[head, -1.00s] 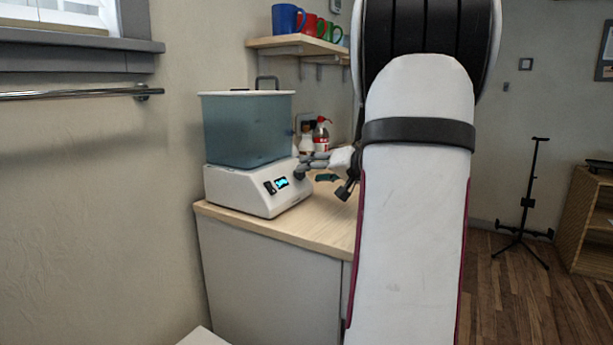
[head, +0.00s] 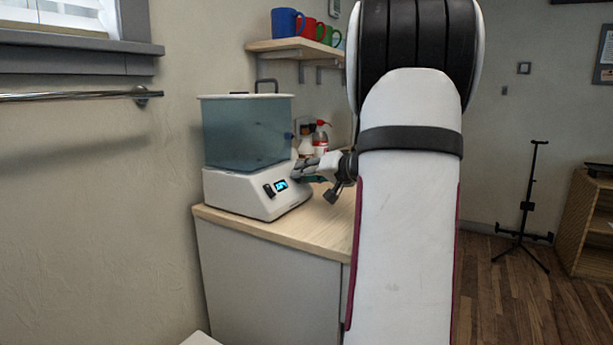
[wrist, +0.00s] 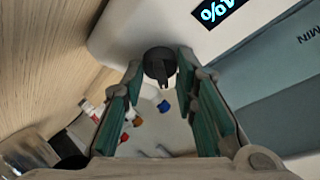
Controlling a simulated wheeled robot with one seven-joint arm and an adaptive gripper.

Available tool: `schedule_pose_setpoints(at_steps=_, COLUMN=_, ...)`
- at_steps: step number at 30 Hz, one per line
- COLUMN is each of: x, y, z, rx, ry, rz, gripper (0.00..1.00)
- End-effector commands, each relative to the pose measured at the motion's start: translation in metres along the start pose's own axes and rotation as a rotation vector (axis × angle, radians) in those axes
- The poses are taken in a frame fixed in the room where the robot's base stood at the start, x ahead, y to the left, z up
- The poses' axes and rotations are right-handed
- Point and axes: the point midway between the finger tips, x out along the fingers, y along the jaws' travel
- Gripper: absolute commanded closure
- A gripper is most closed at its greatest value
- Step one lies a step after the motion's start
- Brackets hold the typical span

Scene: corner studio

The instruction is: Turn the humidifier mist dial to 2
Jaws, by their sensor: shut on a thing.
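The humidifier has a white base (head: 240,193) and a translucent blue-grey tank (head: 247,133), and it stands on the wooden counter. A lit display (head: 281,185) and a dark switch are on its front; part of the display, a percent reading, shows in the wrist view (wrist: 219,10). The dark round mist dial (wrist: 159,64) has a pointer ridge and sits between my fingertips. My gripper (wrist: 160,72) is shut on the dial, with a finger on each side. In the head view my gripper (head: 299,171) reaches the base's right side and hides the dial.
Bottles (head: 320,138) stand on the counter (head: 312,228) behind my gripper. A shelf (head: 291,48) with several coloured mugs hangs above. A towel rail (head: 75,95) is on the left wall. The front right of the counter is clear.

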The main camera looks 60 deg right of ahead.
Motion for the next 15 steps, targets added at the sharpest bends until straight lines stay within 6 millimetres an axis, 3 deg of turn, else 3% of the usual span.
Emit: schedule_pose_setpoints(at_steps=15, x=-0.0001, y=-0.0009, z=0.0007, rx=0.088, ry=0.007, rz=0.037, gripper=1.00)
